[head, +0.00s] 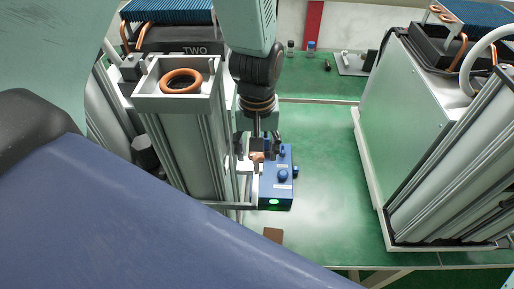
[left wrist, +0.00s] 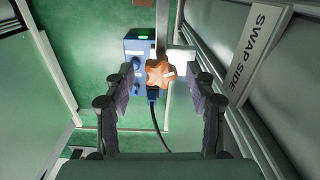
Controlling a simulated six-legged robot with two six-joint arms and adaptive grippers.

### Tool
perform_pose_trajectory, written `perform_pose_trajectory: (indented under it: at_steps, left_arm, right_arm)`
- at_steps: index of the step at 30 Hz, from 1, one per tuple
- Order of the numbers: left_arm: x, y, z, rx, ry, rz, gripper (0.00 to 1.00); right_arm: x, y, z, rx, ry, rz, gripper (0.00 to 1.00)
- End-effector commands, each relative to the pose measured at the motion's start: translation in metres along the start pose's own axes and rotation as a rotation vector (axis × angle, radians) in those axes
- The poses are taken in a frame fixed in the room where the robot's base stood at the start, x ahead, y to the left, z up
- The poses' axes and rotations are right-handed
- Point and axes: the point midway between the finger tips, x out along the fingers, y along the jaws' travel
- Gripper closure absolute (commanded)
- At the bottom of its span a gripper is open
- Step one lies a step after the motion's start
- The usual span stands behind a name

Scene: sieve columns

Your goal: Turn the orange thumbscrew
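The orange thumbscrew (left wrist: 159,73) is a lobed star knob seen face-on in the left wrist view. In the head view only a small orange patch of it (head: 257,157) shows between the fingers. My left gripper (head: 258,150) points down over it. My right gripper is not in view.
A blue box (head: 275,185) with knobs and a green light stands beside the thumbscrew. A column with a tray (head: 148,104) holding a copper ring is at left. A "SWAP SIDE" sign (left wrist: 258,45) is at right.

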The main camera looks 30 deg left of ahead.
Motion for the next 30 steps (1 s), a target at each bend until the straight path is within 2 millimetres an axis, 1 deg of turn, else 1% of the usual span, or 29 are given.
perform_pose_trajectory:
  at_steps: [7,11,14,24,27,30]
  left_arm:
    - [0.000,0.000,0.000,0.000,-0.001,0.000,0.43]
    - [-0.008,0.000,0.000,0.001,0.001,0.001,0.43]
    - [-0.023,0.000,-0.001,0.002,0.004,0.002,0.43]
    - [-0.091,0.001,-0.001,0.002,0.007,0.002,0.43]
    - [-0.106,0.001,-0.001,0.002,0.007,0.002,0.43]
    - [-0.115,0.001,-0.001,0.001,0.007,0.001,0.43]
  right_arm:
    - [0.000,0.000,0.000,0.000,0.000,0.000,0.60]
    - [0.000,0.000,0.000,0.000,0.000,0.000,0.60]
    - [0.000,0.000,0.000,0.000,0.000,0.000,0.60]
    - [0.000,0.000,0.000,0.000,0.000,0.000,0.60]
    - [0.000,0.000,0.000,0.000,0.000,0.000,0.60]
    - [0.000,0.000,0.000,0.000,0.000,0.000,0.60]
